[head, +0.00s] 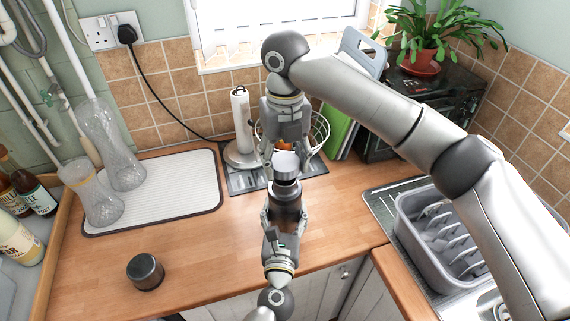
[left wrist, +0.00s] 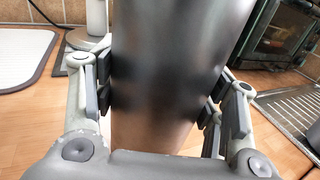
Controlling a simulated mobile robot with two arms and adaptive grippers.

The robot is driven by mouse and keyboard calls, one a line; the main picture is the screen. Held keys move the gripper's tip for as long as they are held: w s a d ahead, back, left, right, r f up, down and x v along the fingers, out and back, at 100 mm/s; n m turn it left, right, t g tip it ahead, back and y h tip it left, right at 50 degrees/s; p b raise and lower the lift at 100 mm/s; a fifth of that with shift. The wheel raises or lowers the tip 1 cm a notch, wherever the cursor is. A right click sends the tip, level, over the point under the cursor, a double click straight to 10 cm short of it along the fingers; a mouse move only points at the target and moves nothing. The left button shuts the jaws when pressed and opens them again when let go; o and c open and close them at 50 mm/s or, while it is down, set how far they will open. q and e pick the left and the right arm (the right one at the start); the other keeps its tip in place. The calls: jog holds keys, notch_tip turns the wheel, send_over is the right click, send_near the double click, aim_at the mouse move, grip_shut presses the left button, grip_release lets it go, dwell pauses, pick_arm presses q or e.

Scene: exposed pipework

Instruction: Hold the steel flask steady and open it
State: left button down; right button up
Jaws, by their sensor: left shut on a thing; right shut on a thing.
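The steel flask (head: 287,204) stands upright over the wooden worktop near its front middle. My left gripper (head: 284,216) comes from the front edge and is shut around its body. In the left wrist view, the flask's grey body (left wrist: 180,60) fills the space between the pads of my left gripper (left wrist: 160,97), which press on both sides. My right gripper (head: 286,160) points down from above and is shut on the pale lid (head: 286,165) at the flask's top. I cannot tell whether the lid is still seated. The flask's base is mostly hidden.
A dark lidded jar (head: 145,271) stands on the worktop at front left. A white drying mat (head: 165,190) lies at left, with glass vases (head: 112,145) near it. Behind the grippers are a paper roll holder (head: 242,125) and a wire basket (head: 318,130). A dish rack (head: 450,235) is at right.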

pick_arm(q)
jog(key=shift+r, duration=0.1)
pick_arm(e)
notch_tip(320, 180, up, 2)
jog(key=shift+r, duration=0.1)
pick_arm(q)
jog(key=shift+c, duration=2)
grip_release()
jog(key=shift+o, duration=0.8)
jog(key=shift+s, duration=0.1)
